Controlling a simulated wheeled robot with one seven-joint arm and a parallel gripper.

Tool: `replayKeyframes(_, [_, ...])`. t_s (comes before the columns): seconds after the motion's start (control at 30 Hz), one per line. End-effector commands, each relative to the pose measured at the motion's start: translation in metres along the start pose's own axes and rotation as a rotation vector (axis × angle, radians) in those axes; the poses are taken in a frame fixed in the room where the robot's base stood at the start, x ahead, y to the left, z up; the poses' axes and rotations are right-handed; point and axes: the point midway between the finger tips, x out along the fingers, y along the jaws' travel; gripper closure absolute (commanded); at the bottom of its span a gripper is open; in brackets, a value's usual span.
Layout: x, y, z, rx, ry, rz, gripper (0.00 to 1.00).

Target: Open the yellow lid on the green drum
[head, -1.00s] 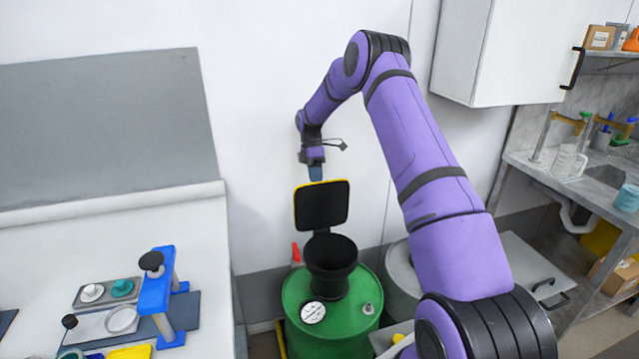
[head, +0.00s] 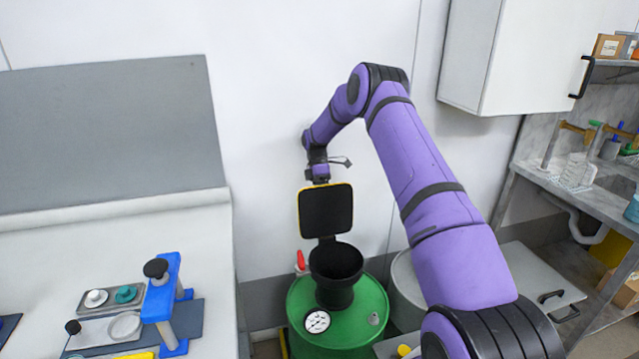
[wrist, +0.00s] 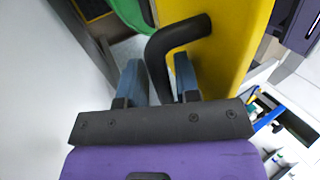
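The green drum (head: 365,322) stands on the floor at the bottom middle of the head view, with a black round neck (head: 336,263) on top. The yellow lid (head: 325,211) stands upright above the neck, its dark underside and thin yellow rim facing the head camera. The wrist view shows its yellow outer face (wrist: 228,60) and a bent black handle (wrist: 178,38). My gripper (wrist: 158,72) has its two blue-grey fingers on either side of the handle. Whether they press on it is not clear. In the head view the lid hides my fingers.
A white gauge (head: 317,321) and a red-topped item (head: 301,261) are on or beside the drum. A pale drum (head: 405,290) stands at its right. A workbench (head: 60,240) with a blue stand (head: 162,300) is at left. A wall cabinet (head: 500,55) hangs at right.

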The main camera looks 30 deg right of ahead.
Motion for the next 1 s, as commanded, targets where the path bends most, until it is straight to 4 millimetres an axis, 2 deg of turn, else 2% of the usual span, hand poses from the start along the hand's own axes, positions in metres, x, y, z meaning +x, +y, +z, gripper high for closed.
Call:
replayKeyframes(0.37, [-0.011, -0.001, -0.003, -0.005, 0.004, 0.015, 0.6])
replayKeyframes(0.63, [-0.041, -0.018, -0.001, -0.003, 0.003, 0.013, 0.6])
replayKeyframes(1.0, [-0.015, -0.071, -0.001, -0.003, 0.003, 0.009, 0.6])
